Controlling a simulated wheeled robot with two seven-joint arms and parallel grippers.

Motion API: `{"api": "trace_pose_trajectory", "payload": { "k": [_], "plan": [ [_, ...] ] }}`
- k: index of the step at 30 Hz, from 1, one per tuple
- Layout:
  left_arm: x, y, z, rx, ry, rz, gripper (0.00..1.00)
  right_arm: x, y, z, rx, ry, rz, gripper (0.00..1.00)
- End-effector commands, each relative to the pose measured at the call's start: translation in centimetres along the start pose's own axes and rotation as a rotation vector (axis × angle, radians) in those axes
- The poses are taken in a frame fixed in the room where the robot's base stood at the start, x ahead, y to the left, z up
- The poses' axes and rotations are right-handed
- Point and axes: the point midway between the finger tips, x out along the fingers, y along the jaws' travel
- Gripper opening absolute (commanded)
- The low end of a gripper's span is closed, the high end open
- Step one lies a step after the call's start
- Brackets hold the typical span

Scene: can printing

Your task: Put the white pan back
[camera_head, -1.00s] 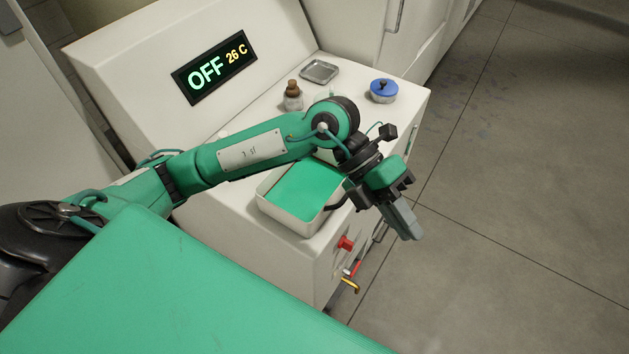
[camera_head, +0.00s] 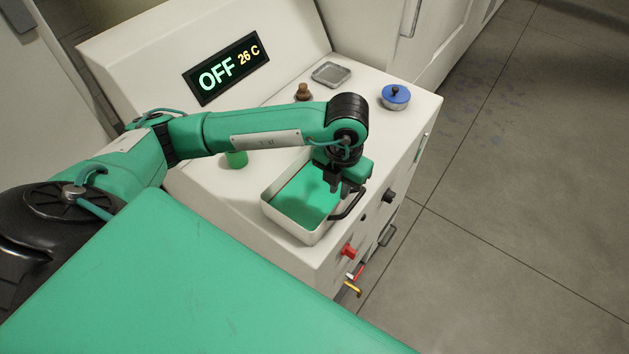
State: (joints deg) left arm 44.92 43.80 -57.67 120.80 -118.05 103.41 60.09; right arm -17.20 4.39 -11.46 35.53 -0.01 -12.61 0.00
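The white pan (camera_head: 272,221) is a rectangular tray with green contents, sitting on top of the white machine near its front edge. Its dark handle (camera_head: 349,207) sticks out on the right side. My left gripper (camera_head: 344,193) points down over the pan's right side, close to the handle. Its fingertips are small and dark, and I cannot tell whether they are spread or closed, or whether they touch the handle. My forearm passes above the back of the pan. My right gripper is not in view.
A blue-lidded pot (camera_head: 396,97), a small metal tray (camera_head: 331,74) and a corked bottle (camera_head: 303,91) stand at the back. A red knob (camera_head: 348,250) and a black knob (camera_head: 389,196) are on the front. Floor at right is clear.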

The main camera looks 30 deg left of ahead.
Motion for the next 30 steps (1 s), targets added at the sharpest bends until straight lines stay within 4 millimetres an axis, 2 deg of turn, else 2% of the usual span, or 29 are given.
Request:
{"api": "trace_pose_trajectory", "payload": {
  "k": [8,13,18,26,28,30],
  "plan": [
    [1.7,-0.1,-0.1,0.001,0.002,0.0,0.14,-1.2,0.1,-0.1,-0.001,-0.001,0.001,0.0],
    [3.7,-0.4,-0.1,0.001,0.003,-0.001,0.14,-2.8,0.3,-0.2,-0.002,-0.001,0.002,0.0],
    [5.8,-0.4,0.0,0.001,0.002,-0.001,0.14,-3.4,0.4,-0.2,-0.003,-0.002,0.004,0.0],
    [6.3,-0.4,0.0,0.002,-0.001,-0.002,0.14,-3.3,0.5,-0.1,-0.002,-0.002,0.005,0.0],
    [6.3,-0.4,0.0,0.002,-0.001,-0.002,0.02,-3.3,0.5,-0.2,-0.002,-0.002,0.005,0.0],
    [6.2,-0.4,0.0,0.002,-0.001,-0.002,0.0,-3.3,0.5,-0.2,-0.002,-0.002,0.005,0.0]
  ]
}}
